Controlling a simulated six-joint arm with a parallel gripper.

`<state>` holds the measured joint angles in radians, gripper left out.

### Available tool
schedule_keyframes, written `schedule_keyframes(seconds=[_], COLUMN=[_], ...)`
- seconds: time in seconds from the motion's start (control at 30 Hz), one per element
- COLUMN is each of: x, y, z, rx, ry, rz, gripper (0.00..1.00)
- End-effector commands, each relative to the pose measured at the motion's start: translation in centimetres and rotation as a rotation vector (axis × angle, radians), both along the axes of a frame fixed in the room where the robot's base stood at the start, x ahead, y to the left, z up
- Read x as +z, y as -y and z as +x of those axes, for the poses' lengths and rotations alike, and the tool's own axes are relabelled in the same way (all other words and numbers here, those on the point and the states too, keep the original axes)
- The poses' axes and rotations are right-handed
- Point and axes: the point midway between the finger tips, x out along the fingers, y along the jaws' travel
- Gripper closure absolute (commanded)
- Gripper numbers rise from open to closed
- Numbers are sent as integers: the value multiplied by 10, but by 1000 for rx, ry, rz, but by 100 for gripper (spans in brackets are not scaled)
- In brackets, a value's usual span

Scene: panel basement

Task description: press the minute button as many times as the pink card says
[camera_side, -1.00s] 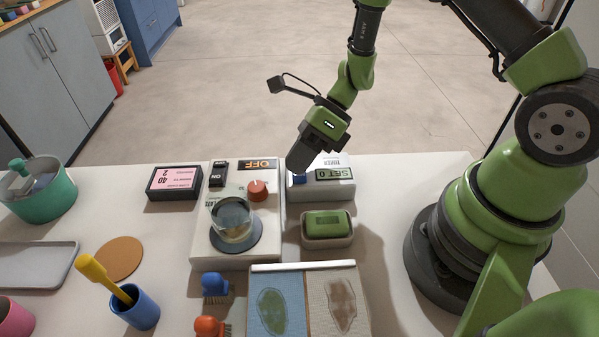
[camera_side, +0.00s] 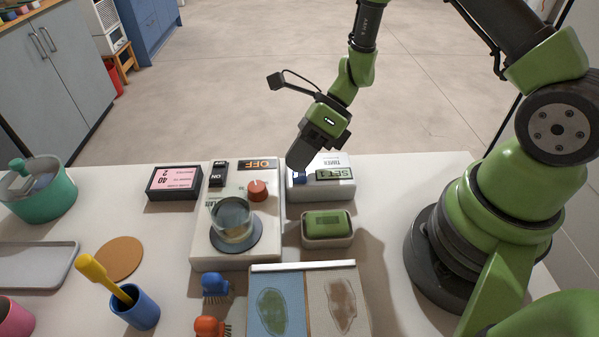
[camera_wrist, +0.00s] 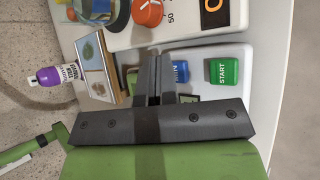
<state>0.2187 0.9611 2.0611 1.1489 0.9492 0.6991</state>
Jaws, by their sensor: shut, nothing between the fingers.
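The white timer box (camera_side: 320,190) stands at the back of the table, its display (camera_side: 335,174) reading "SET 1". Its blue minute button (camera_side: 299,180) is partly hidden below my gripper (camera_side: 296,170). My gripper is shut and empty, with its tips close to the button; I cannot tell whether they touch. In the wrist view the fingers (camera_wrist: 153,62) appear beside the blue button (camera_wrist: 181,72), and the green START button (camera_wrist: 224,72) is farther right. The pink card (camera_side: 175,178) lies on a dark block, upside down in the side view, with 40 and 2 visible; its small words are hard to read.
A white hotplate (camera_side: 205,245) with a glass beaker (camera_side: 232,220), orange knob (camera_side: 257,190) and OFF display (camera_side: 259,165) stands left of the timer. A green sponge-like block (camera_side: 327,224) in a dish sits in front. A two-panel board (camera_side: 308,300) lies nearer.

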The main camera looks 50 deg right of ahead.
Motion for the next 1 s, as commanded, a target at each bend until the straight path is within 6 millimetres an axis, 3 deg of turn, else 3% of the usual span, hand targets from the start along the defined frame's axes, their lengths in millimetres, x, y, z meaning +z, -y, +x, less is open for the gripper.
schedule_keyframes(seconds=[0.47,1.0], x=[9,55], y=[0,0], z=[0,0], rx=[0,0], ry=[2,2], rz=[0,0], gripper=[100,100])
